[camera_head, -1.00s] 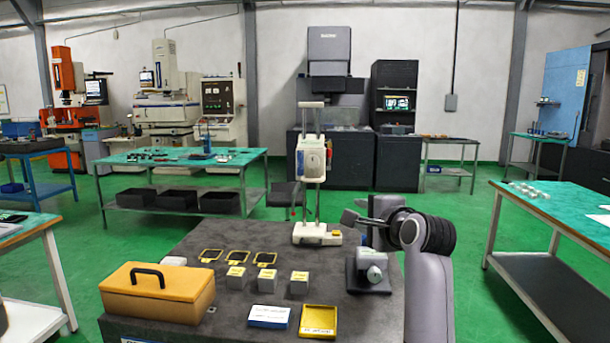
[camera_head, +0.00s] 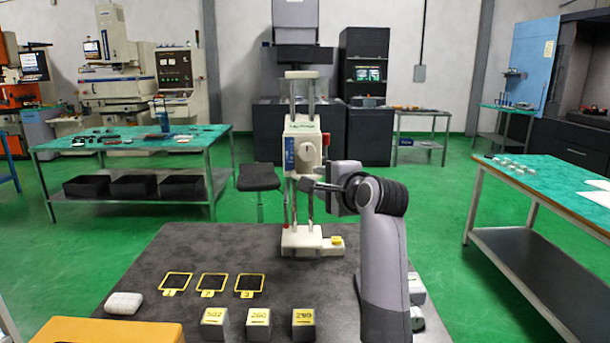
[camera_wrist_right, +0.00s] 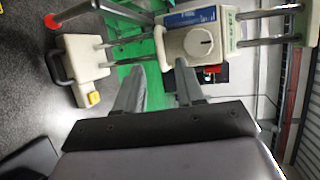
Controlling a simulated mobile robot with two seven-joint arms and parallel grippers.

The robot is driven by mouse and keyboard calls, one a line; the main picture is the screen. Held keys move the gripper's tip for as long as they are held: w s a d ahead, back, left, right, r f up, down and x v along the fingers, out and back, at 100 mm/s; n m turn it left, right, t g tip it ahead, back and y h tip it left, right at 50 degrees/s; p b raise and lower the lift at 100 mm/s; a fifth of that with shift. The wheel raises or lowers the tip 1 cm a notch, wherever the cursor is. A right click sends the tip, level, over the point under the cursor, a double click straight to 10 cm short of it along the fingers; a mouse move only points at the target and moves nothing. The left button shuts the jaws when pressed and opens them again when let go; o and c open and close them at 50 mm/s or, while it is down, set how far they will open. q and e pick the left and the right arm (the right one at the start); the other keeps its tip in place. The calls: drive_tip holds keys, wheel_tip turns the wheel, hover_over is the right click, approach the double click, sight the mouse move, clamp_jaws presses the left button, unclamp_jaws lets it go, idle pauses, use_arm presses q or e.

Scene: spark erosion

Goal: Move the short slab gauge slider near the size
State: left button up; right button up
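The gauge is a white two-column stand with its base (camera_head: 302,241) on the dark table. Its cream slider (camera_head: 305,151), with a round knob and a blue label, sits partway up the columns. In the right wrist view the slider (camera_wrist_right: 198,42) is just ahead of the fingertips. My right gripper (camera_head: 312,183) is beside the lower part of the slider, right of the columns. In the wrist view its two fingers (camera_wrist_right: 158,75) are apart with nothing between them; contact with the slider cannot be told. My left gripper is out of view.
Grey numbered blocks (camera_head: 258,324) stand at the table's front, behind them yellow-framed pads (camera_head: 211,285). A white lump (camera_head: 124,303) and an orange case (camera_head: 105,332) are at left. My right arm partly hides a grey object (camera_head: 416,290). The table between pads and gauge is clear.

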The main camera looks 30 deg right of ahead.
sight(303, 148)
drive_tip(key=p+x, duration=0.1)
drive_tip(key=x, duration=0.5)
drive_tip(key=shift+w, duration=0.25)
drive_tip(key=shift+f, duration=0.1)
clamp_jaws()
